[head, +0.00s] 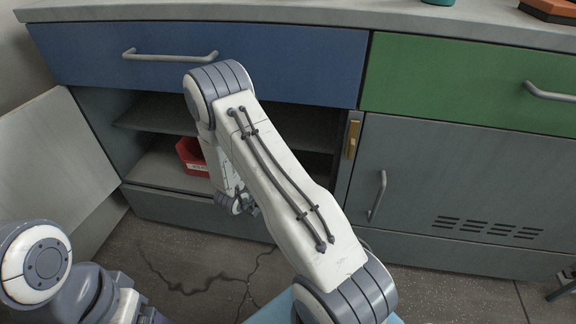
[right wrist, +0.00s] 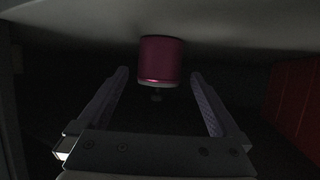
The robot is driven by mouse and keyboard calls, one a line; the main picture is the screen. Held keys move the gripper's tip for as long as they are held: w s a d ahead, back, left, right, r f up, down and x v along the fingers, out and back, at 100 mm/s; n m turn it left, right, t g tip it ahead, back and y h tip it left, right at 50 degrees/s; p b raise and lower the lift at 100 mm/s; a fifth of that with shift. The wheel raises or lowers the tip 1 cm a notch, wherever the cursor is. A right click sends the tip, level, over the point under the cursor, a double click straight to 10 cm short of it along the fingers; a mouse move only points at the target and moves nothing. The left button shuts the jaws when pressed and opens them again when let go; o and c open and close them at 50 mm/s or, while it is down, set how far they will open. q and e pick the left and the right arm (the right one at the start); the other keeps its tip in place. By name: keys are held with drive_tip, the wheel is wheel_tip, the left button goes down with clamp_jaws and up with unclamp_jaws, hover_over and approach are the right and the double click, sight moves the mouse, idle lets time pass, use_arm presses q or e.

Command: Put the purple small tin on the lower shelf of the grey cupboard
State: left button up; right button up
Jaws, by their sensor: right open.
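The purple tin (right wrist: 161,60) shows in the right wrist view, just beyond and between the fingertips, with its upper end in the picture against a pale grey surface (right wrist: 235,35). My right gripper (right wrist: 158,80) is open, with no visible finger contact on the tin. In the head view my right arm reaches into the open grey cupboard (head: 230,205); the tin and right fingertips are hidden there. The lower shelf (head: 160,172) is partly visible left of my arm. My left arm shows at the lower left, but its gripper is not visible.
A red bin (head: 190,156) stands inside the cupboard beside my right arm; a red surface (right wrist: 295,105) shows in the right wrist view. The open door (head: 60,165) is at left. A blue drawer (head: 290,65) is above, and a shut grey door (head: 450,185) is at right.

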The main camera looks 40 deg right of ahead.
drive_tip(key=p+v, duration=0.2)
drive_tip(key=v, duration=0.4)
drive_tip(key=shift+s+a+r+p, duration=0.1)
drive_tip(key=shift+a+r+p, duration=0.2)
drive_tip(key=shift+p, duration=0.05)
drive_tip(key=shift+s+a+r, duration=0.1)
drive_tip(key=shift+s+a, duration=0.1)
drive_tip(key=shift+a, duration=0.3)
